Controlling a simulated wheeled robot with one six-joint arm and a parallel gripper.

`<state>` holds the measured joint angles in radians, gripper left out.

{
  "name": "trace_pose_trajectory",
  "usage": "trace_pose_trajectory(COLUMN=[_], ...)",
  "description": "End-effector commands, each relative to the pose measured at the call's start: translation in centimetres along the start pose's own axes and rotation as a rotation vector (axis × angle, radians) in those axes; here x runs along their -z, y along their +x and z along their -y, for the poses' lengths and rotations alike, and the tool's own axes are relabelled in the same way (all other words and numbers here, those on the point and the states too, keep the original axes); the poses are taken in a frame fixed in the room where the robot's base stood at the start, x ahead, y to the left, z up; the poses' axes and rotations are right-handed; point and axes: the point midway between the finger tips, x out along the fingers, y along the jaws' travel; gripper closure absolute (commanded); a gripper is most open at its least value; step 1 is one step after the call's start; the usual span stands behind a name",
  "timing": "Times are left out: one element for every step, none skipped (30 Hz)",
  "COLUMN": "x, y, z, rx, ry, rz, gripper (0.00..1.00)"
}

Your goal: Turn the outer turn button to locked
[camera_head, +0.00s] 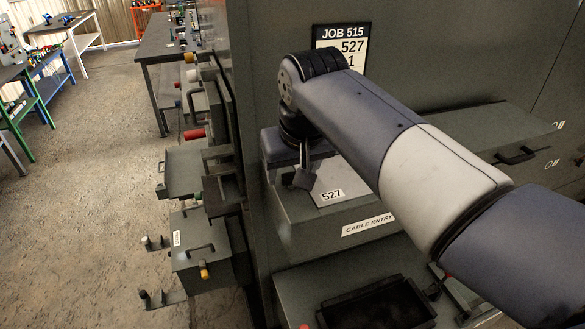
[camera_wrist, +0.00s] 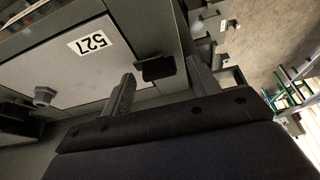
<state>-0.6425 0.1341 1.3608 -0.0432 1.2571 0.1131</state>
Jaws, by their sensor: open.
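A pale grey cover panel with a 527 label (camera_wrist: 60,58) lies on a dark grey box and also shows in the head view (camera_head: 328,184). A small black block (camera_wrist: 155,69), which looks like a turn button, sits at the panel's edge. My gripper (camera_wrist: 161,70) is open, with one finger on each side of this block; I cannot tell whether they touch it. A grey knob-like part (camera_wrist: 45,95) sits at the panel's opposite side. In the head view my gripper (camera_head: 303,166) is over the panel's left end, and the arm hides part of the panel.
The box front carries a CABLE ENTRY label (camera_head: 368,224). Below it is an open drawer with a black tray (camera_head: 378,306). A drawer with a black handle (camera_head: 515,156) is at right. Handles and small boxes (camera_head: 200,250) stick out at left; open floor (camera_head: 80,200) lies beyond.

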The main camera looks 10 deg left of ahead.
Motion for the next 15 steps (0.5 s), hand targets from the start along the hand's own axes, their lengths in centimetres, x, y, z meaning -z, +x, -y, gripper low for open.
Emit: trace_pose_trajectory(x=[0.0, 0.1, 0.1, 0.1, 0.1, 0.0, 0.1, 0.1, 0.1, 0.1, 0.1, 0.1, 0.1, 0.0, 0.1], y=[-0.3, -0.6, -1.1, -1.5, -2.1, -2.8, -3.5, -4.1, -5.0, -5.6, -6.2, -7.0, -7.6, -8.1, -8.7], z=[0.0, 0.0, 0.0, 0.0, 0.0, 0.0, 0.0, 0.0, 0.0, 0.0, 0.0, 0.0, 0.0, 0.0, 0.0], rx=[0.000, 0.000, 0.000, 0.000, 0.001, 0.001, 0.001, 0.001, 0.001, 0.001, 0.001, 0.001, 0.001, 0.001, 0.001], ry=[0.000, 0.000, 0.000, 0.000, 0.000, 0.000, 0.000, 0.000, 0.000, 0.000, 0.000, 0.000, 0.000, 0.000, 0.000], rz=[-0.002, -0.003, -0.004, -0.004, -0.005, -0.006, -0.007, -0.006, -0.006, -0.007, -0.006, -0.006, -0.006, -0.005, -0.005], gripper=[0.42, 0.42, 0.42, 0.42, 0.42, 0.42, 0.42, 0.42, 0.42, 0.42, 0.42, 0.42, 0.42, 0.42, 0.42])
